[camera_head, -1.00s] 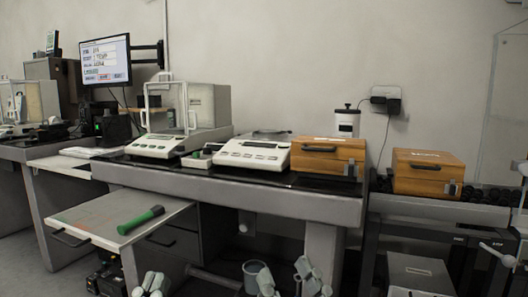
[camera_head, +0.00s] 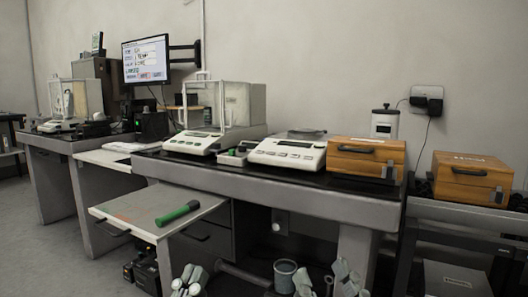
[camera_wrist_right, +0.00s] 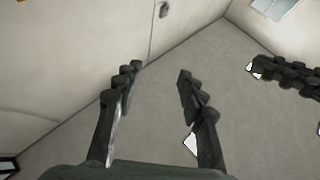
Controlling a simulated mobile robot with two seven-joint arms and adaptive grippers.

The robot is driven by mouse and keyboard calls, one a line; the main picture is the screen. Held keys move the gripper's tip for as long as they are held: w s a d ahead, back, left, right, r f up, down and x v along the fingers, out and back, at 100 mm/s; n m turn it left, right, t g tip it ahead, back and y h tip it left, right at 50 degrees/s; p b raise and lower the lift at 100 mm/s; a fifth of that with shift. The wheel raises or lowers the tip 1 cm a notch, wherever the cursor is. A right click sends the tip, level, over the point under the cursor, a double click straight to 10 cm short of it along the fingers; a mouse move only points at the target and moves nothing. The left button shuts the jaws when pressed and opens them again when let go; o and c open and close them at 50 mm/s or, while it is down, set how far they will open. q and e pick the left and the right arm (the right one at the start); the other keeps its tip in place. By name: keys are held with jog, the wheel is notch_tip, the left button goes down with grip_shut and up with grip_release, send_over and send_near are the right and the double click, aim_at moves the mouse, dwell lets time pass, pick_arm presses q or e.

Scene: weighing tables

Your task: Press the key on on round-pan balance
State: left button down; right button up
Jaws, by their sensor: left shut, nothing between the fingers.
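The round-pan balance (camera_head: 287,153) is a low white unit on the dark top of the main bench. Its flat round pan (camera_head: 306,134) is on top at the back, and its sloping front panel carries a display and keys too small to read. In the right wrist view my right gripper (camera_wrist_right: 158,72) has its two dark fingers apart with nothing between them. Another dark gripper, which I take as my left one (camera_wrist_right: 255,68), shows at the right edge there, its fingers close together and empty. Both are away from the balance. Pale parts of my arms show low in the head view.
A glass-shielded balance (camera_head: 200,142) stands left of the round-pan balance, with a small box (camera_head: 235,156) between them. A wooden case (camera_head: 365,158) stands close on its right. A pull-out shelf (camera_head: 135,212) with a green-handled tool (camera_head: 178,213) juts out below the bench.

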jog(key=shift+c, duration=0.4)
grip_shut()
dwell(1.4)
